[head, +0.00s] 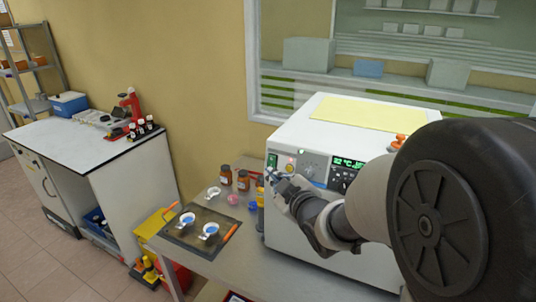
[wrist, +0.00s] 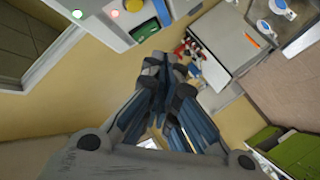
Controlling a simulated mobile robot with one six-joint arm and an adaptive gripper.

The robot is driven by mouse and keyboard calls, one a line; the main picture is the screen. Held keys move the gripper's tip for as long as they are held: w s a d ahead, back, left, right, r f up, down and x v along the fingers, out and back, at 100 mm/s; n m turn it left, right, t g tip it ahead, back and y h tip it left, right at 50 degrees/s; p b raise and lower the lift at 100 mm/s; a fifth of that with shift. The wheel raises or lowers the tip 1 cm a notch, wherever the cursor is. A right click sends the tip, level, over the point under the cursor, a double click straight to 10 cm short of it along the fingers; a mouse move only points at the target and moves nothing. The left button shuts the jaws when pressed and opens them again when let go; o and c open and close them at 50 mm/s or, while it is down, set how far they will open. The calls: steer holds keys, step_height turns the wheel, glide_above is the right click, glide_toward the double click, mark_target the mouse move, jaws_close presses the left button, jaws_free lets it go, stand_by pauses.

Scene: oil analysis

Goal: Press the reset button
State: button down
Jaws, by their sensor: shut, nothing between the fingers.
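The white machine (head: 345,118) stands on the grey bench, its front panel with a knob (head: 309,170) and a lit green display (head: 348,162). The panel's left part has a round yellowish button (head: 289,167) and small lights. In the wrist view the panel is at the top, upside down, with a yellowish button (wrist: 134,5), a red light (wrist: 115,14) and a green light (wrist: 77,14). I cannot read which control is the reset button. My gripper (head: 272,177) is shut and empty in front of the panel's left part; its fingertips (wrist: 166,62) look apart from the panel.
A dark tray (head: 186,240) with blue-filled cups lies on the bench's left, with brown bottles (head: 225,175) behind it. A separate white-topped counter (head: 75,140) stands at the left.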

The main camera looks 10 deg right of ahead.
steer(key=shift+w+d+f, duration=0.25)
steer(key=shift+w+d, duration=0.5)
steer(key=shift+w, duration=0.3)
steer(key=shift+w+d+f, duration=0.25)
steer(key=shift+w+d, duration=0.5)
steer(key=shift+w, duration=0.25)
steer(key=shift+w+d+f, duration=0.1)
steer(key=shift+w+d, duration=0.15)
steer(key=shift+w, duration=0.1)
steer(key=shift+w+d+f+b, duration=0.1)
steer(key=shift+w+d+b, duration=0.15)
steer(key=shift+b, duration=0.1)
stand_by(0.5)
steer(key=shift+s+a, duration=0.1)
steer(key=shift+a, duration=0.05)
steer(key=shift+s+a+b, duration=0.35)
steer(key=shift+s+b, duration=0.05)
steer(key=shift+s, duration=0.1)
steer(key=shift+r, duration=0.2)
steer(key=s+a, duration=0.1)
steer(key=s, duration=0.1)
steer(key=s+a+r+b, duration=0.1)
steer(key=s+a, duration=0.1)
stand_by(0.5)
